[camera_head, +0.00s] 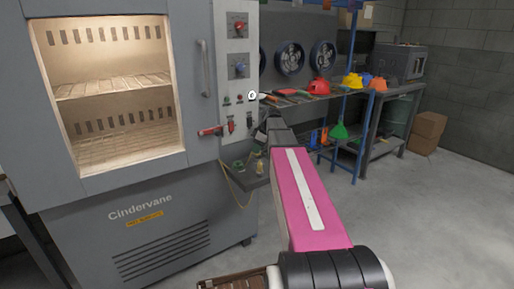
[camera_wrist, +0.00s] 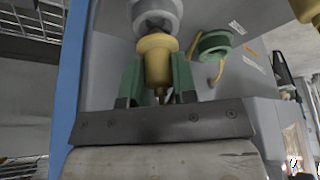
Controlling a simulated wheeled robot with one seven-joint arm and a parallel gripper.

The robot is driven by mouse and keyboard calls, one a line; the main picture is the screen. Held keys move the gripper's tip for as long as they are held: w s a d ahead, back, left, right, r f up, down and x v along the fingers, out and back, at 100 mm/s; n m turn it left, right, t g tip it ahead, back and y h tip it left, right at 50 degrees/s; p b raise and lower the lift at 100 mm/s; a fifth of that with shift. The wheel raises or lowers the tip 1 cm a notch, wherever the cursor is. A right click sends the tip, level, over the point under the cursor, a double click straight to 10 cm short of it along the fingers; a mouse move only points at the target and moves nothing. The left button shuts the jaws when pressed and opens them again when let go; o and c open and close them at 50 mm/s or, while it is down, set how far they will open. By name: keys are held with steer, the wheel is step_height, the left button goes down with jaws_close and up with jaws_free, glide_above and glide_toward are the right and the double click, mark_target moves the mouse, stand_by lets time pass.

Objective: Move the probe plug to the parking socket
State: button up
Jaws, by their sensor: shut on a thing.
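In the wrist view, my gripper (camera_wrist: 156,80) has its green fingers closed on the brass-coloured probe plug (camera_wrist: 155,55). I cannot tell which socket is the parking one. In the head view, a small ledge (camera_head: 247,178) beside the oven carries green and yellowish fittings; my gripper is too small and partly hidden there.
A red handle (camera_head: 210,131) sticks out near the control panel (camera_head: 237,70). A yellow cord (camera_head: 237,193) hangs below the ledge.

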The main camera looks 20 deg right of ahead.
steer(key=shift+f, duration=0.8)
steer(key=o, duration=1)
steer(key=v, duration=1)
steer(key=shift+s+d+r, duration=0.1)
steer(key=shift+d+r, duration=0.05)
steer(key=shift+r, duration=0.2)
